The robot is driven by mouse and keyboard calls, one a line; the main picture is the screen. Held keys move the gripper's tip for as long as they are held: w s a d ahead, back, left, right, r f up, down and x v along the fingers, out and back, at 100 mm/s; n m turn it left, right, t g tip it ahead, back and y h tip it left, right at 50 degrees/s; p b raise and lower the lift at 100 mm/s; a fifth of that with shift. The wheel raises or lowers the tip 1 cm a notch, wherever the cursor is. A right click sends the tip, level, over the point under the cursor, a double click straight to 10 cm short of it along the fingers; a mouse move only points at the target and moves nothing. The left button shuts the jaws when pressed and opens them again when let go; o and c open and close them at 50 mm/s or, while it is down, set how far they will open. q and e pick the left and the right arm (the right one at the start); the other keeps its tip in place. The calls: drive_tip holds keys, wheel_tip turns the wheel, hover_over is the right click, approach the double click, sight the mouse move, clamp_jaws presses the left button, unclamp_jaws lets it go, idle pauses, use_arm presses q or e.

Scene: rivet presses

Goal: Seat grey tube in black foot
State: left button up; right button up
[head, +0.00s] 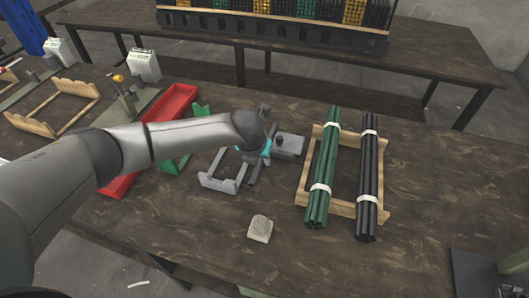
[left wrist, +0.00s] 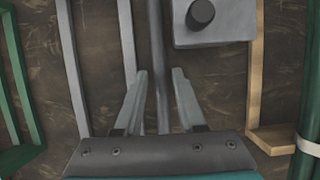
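A grey tube (left wrist: 156,45) runs lengthwise in the left wrist view. My left gripper (left wrist: 160,72) is above it with one finger on each side, and the fingers stand apart. I cannot tell whether they touch the tube. In the head view my left gripper (head: 257,166) is over the middle of the table and hides part of the tube. A black round piece, perhaps the black foot (left wrist: 201,13), sits on a grey block (left wrist: 222,32) to the right of the tube. The block also shows in the head view (head: 291,146). My right gripper is not in view.
A grey rack (head: 219,185) stands left of the tube. A wooden rack (head: 342,205) holds green tubes (head: 324,165) and black tubes (head: 369,175) on the right. A red tray (head: 172,108) and a green rack (head: 172,165) lie left. A pale block (head: 260,228) sits in front.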

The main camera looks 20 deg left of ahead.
use_arm(q)
clamp_jaws()
drive_tip(key=shift+r, duration=0.1)
idle(0.5)
wheel_tip(320, 180, up, 20)
drive_tip(key=p, duration=0.3)
drive_tip(key=s+r+m+g, duration=0.2)
drive_tip(key=s+m, duration=0.6)
drive_tip(key=m, duration=0.9)
drive_tip(key=s+r+m+g, duration=0.2)
drive_tip(key=s+m+g, duration=0.4)
drive_tip(key=m, duration=1.2)
drive_tip(key=s, duration=0.3)
drive_tip(key=shift+a+m+g, duration=0.3)
drive_tip(key=shift+a+g, duration=0.05)
drive_tip(key=shift+g, duration=0.05)
